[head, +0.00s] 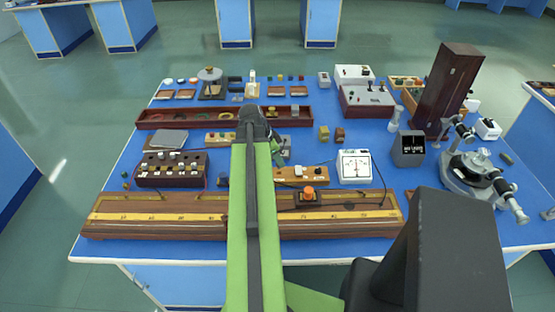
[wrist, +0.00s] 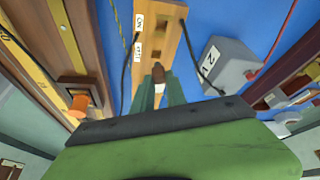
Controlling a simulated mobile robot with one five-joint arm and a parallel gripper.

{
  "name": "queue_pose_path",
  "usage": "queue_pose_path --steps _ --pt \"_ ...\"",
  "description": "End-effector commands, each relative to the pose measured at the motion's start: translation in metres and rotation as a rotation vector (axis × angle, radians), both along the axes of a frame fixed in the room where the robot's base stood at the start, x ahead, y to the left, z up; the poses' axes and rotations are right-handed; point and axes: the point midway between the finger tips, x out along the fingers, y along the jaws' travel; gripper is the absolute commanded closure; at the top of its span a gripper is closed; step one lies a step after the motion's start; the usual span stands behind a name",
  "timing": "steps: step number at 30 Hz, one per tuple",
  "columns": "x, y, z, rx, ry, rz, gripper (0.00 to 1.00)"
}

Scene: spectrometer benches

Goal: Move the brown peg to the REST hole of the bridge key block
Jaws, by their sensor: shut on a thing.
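The bridge key block (wrist: 171,20) is a long tan wooden block with two white labels near its far end in the wrist view. Dark square openings show beside the labels. It also shows in the head view (head: 290,174), just behind the long wooden bridge. The brown peg (wrist: 158,71) stands between my fingertips, over or at the block's top face. My gripper (wrist: 158,92) is shut on it. I cannot tell whether the peg's lower end is in a hole or above it. The label words are too small to read surely. In the head view my arm partly hides the gripper.
The long wooden bridge (head: 150,222) with an orange-knobbed slider (head: 308,194) lies in front. Dark wires run by the block. A white meter (head: 354,167) stands to its right.

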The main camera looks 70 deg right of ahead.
Motion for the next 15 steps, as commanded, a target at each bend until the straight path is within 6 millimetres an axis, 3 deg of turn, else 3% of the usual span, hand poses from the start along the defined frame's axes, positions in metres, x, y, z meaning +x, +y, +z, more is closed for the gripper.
queue_pose_path --steps 15 --pt "0.001 0.000 -0.037 0.000 0.000 0.001 1.00"
